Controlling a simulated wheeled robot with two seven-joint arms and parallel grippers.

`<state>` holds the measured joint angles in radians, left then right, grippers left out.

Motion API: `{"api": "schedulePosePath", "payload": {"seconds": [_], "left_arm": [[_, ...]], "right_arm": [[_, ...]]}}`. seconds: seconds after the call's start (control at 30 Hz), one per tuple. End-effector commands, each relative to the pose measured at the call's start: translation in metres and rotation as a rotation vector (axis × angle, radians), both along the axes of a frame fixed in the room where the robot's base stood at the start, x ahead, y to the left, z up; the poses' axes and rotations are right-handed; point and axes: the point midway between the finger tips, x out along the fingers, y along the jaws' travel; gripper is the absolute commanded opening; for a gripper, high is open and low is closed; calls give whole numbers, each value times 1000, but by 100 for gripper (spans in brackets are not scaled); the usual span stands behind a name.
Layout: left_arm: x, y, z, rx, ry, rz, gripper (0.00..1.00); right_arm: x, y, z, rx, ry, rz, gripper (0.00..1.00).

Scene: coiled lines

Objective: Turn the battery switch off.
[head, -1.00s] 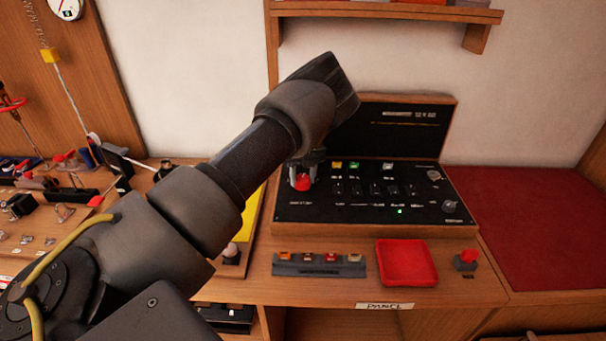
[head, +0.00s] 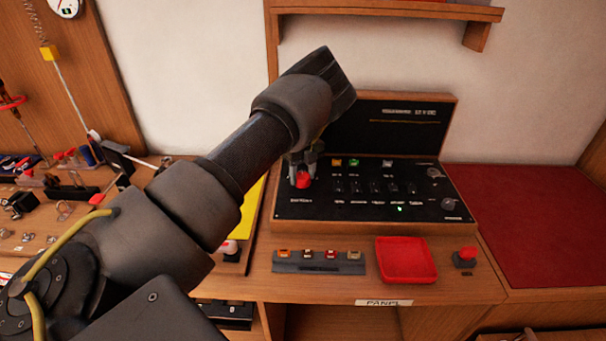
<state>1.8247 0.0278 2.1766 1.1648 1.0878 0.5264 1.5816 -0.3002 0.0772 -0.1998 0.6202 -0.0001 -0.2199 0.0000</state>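The red battery switch (head: 303,181) is at the left end of the black panel (head: 345,211), above a small label. My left gripper (head: 303,170) points down at it from under my wrist. Its grey fingertips are at the switch, one on each side, partly covering it. I cannot tell whether they press on it. My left forearm and wrist hide the panel's upper left. A small green light (head: 399,208) glows on the panel's lower part. My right gripper is not in view.
A red tray (head: 407,278), a strip with several small coloured pieces (head: 318,268) and a red-topped block (head: 466,257) lie in front of the panel. A wooden shelf (head: 390,12) hangs above. A red mat (head: 520,230) lies at right. Cluttered tools fill the left.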

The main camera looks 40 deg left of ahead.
Motion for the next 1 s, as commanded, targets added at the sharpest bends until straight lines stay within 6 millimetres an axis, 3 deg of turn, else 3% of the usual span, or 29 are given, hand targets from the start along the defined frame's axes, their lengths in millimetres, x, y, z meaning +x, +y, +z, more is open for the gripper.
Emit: {"api": "schedulePosePath", "payload": {"seconds": [0.13,0.47,0.57,1.0], "left_arm": [[0,0,0,-1,0,-1,66],[0,-1,3,-2,0,-2,66],[2,-1,14,-2,-2,-2,66],[6,-2,94,-3,-2,-1,66]], "right_arm": [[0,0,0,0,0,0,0],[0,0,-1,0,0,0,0],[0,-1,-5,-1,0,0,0],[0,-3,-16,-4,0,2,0]]}}
